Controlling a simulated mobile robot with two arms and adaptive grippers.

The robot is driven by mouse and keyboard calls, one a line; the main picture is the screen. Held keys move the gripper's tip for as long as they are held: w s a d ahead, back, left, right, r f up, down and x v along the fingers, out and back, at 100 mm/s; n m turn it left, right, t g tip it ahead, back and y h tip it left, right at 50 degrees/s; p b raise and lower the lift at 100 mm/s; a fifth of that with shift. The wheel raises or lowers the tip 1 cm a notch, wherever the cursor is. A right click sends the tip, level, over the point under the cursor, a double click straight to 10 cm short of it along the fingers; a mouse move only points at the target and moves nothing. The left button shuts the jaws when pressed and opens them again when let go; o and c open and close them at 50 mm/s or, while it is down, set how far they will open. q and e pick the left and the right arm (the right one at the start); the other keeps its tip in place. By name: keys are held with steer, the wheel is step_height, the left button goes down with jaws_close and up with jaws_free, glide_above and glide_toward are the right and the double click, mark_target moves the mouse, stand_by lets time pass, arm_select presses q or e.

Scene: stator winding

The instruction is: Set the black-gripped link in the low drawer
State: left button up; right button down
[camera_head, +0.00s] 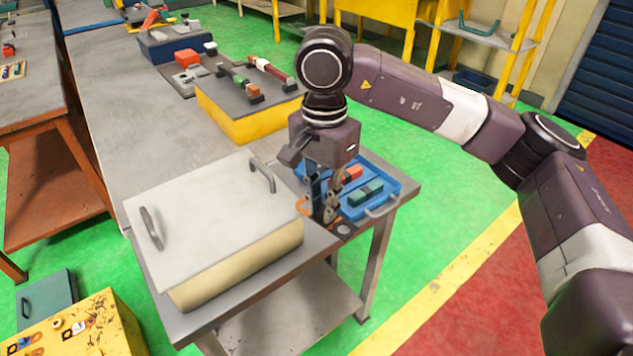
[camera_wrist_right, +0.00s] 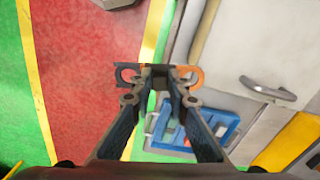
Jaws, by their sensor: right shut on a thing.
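My right gripper (camera_head: 325,205) is shut on a link at the near left of a blue tray. In the right wrist view the gripper (camera_wrist_right: 160,72) closes on the link's dark middle. An orange open loop (camera_wrist_right: 195,76) sticks out on one side and a dark loop (camera_wrist_right: 126,76) on the other. The blue tray (camera_head: 392,192) has low walls, a handle and a red and a green block inside. It also shows below the fingers in the right wrist view (camera_wrist_right: 228,118). I cannot tell for sure which thing is the low drawer. My left gripper is out of view.
A large cream box (camera_head: 205,215) with two handles fills the near table, left of the gripper. A yellow-sided box (camera_head: 250,128) with tools on top stands behind. A teal case (camera_head: 45,300) and a yellow box (camera_head: 80,330) are at the lower left.

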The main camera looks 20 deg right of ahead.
steer(key=s+d+f+n, duration=0.1)
steer(key=s+f+n, duration=0.5)
steer(key=f, duration=0.5)
steer(key=s+d+f+n, duration=0.2)
steer(key=s+f+n, duration=0.3)
steer(key=s+f, duration=0.4)
steer(key=shift+s+f+n, duration=0.2)
steer(key=shift+f+n, duration=0.2)
steer(key=shift+f, duration=0.55)
